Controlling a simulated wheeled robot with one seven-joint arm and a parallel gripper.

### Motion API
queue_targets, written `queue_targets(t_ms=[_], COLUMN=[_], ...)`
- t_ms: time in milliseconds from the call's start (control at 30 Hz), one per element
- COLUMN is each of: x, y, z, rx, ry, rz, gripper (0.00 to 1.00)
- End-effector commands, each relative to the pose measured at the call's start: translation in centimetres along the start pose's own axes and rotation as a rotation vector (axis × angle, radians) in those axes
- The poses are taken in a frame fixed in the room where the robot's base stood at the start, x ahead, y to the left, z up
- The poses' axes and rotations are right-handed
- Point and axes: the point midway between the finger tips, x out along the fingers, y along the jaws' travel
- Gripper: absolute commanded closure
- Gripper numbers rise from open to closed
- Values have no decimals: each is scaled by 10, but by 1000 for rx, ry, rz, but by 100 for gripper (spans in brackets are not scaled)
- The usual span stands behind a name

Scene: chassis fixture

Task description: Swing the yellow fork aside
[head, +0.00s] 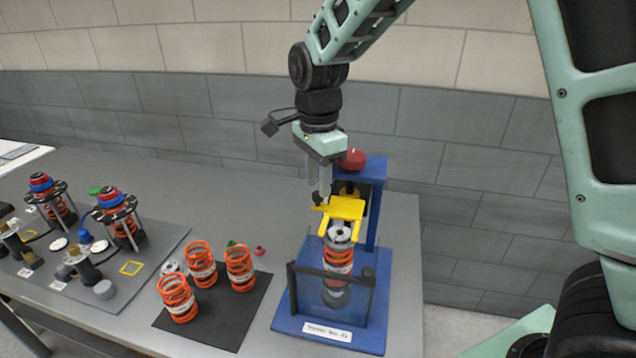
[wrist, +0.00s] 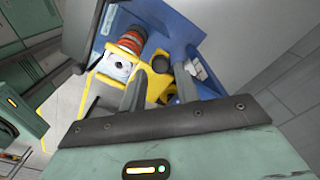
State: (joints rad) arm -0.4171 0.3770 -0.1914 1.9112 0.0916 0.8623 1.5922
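The yellow fork (head: 347,208) sits on the blue press fixture (head: 372,215), over the top of an orange spring with a pale cap (head: 340,236). My gripper (head: 321,198) points down at the fork's left side in the head view. In the wrist view, my gripper (wrist: 160,72) has its two fingers apart, with yellow fork parts (wrist: 153,92) showing between and beside them. I cannot tell whether either finger touches the fork. The fork's far side is partly hidden.
A red knob (head: 352,159) tops the blue frame. A clear guard with dark posts (head: 335,275) stands in front of the spring. Several loose orange springs (head: 201,265) stand on a black mat (head: 225,320). Spring assemblies (head: 119,218) stand further left.

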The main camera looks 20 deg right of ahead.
Motion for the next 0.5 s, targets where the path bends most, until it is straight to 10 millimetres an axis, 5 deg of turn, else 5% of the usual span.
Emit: queue_targets(t_ms=[200, 500], x=[20, 24], y=[0, 0], z=[0, 0], rx=[2, 1], ry=[0, -1], rz=[2, -1], gripper=[69, 69])
